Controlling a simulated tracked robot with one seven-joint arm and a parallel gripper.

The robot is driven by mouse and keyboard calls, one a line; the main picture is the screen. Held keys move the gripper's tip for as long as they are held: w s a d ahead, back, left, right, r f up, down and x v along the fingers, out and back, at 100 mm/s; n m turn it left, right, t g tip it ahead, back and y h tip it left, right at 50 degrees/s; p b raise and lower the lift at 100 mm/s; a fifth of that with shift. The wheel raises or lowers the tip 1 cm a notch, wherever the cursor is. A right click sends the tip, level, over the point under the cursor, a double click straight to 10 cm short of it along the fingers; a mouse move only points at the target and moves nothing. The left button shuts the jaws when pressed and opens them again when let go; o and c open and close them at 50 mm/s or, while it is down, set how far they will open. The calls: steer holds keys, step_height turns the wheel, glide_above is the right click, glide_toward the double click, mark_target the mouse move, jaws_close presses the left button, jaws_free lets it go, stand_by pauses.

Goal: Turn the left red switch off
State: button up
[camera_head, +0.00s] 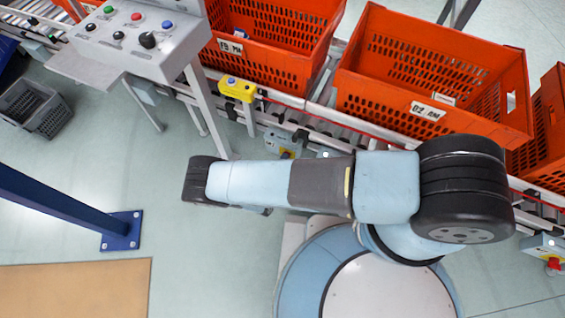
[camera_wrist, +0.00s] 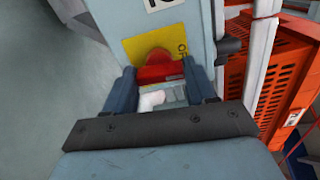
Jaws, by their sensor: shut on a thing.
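In the wrist view, a red switch knob (camera_wrist: 158,68) sits on a yellow plate (camera_wrist: 148,42) on a grey-blue box (camera_wrist: 175,25). Letters reading "OF", partly cut off, show at the plate's right side. My gripper (camera_wrist: 161,76) has one finger on each side of the knob and is shut on it. In the head view, the fingertips are hidden. Another red switch (camera_head: 553,263) on a grey box with a yellow plate shows at the right edge.
Orange totes (camera_head: 432,75) stand on a roller conveyor behind my arm. A grey button panel (camera_head: 140,35) stands at the upper left. A yellow button box (camera_head: 238,88) is beside the conveyor. A blue post (camera_head: 60,205) and open floor lie at left.

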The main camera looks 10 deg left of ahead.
steer(key=shift+a+f+n, duration=0.1)
steer(key=shift+a+n, duration=0.1)
steer(key=shift+n, duration=0.4)
steer(key=shift+d, duration=0.1)
steer(key=o, duration=1)
steer(key=shift+o, duration=0.2)
steer(key=v, duration=1.3)
steer(key=shift+s, duration=0.45)
